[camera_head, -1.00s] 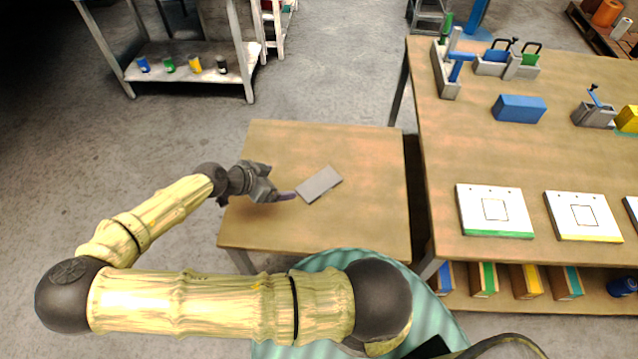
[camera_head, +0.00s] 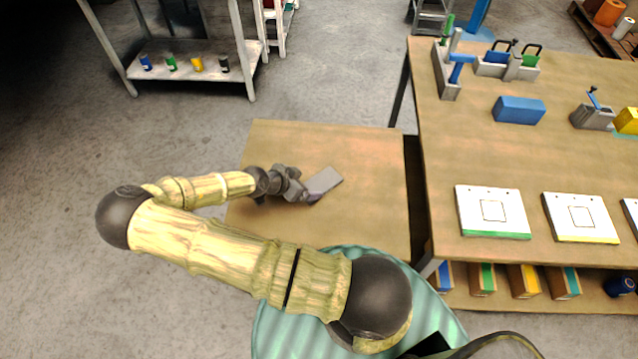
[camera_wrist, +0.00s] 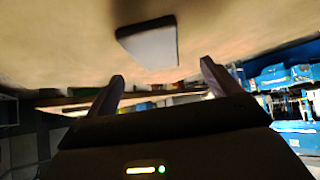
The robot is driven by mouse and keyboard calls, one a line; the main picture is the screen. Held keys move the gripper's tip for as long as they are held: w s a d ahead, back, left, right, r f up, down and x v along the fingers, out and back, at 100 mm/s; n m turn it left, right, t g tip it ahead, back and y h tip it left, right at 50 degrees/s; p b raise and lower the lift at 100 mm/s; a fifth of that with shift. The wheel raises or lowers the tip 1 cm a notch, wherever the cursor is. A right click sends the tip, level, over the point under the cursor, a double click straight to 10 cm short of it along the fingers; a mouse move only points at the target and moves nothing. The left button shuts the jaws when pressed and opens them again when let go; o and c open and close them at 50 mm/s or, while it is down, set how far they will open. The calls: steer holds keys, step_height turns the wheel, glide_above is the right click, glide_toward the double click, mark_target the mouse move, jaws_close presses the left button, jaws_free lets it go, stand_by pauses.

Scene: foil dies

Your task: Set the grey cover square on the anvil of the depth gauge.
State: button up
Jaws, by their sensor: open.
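The grey cover looks to be the flat grey plate (camera_head: 328,179) lying on the small wooden table. It also shows in the wrist view (camera_wrist: 150,46), beyond the fingertips. My gripper (camera_head: 309,194) is at the plate's near left end; its fingers overlap that end in the head view. In the wrist view the two fingers (camera_wrist: 162,80) are apart with nothing between them. A grey stand with a blue arm (camera_head: 450,72), at the back left of the large table, may be the depth gauge; I cannot make out its anvil.
A blue block (camera_head: 519,109), a grey fixture with a blue lever (camera_head: 593,113) and white boards (camera_head: 493,211) are on the large table (camera_head: 470,150) to the right. A gap separates it from the small table (camera_head: 375,215), which is otherwise clear.

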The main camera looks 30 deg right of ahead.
mark_target(319, 184)
steer(key=shift+d+f, duration=0.2)
steer(key=shift+s, duration=0.1)
steer(key=shift+s+p+x, duration=0.1)
steer(key=shift+p+x, duration=0.15)
steer(key=shift+x, duration=0.55)
steer(key=shift+s+p+x, duration=0.15)
steer(key=shift+p+x, duration=0.1)
steer(key=shift+x, duration=1.5)
steer(key=shift+w, duration=0.1)
steer(key=c, duration=1.2)
step_height(319, 184, up, 10)
steer(key=shift+b, duration=0.4)
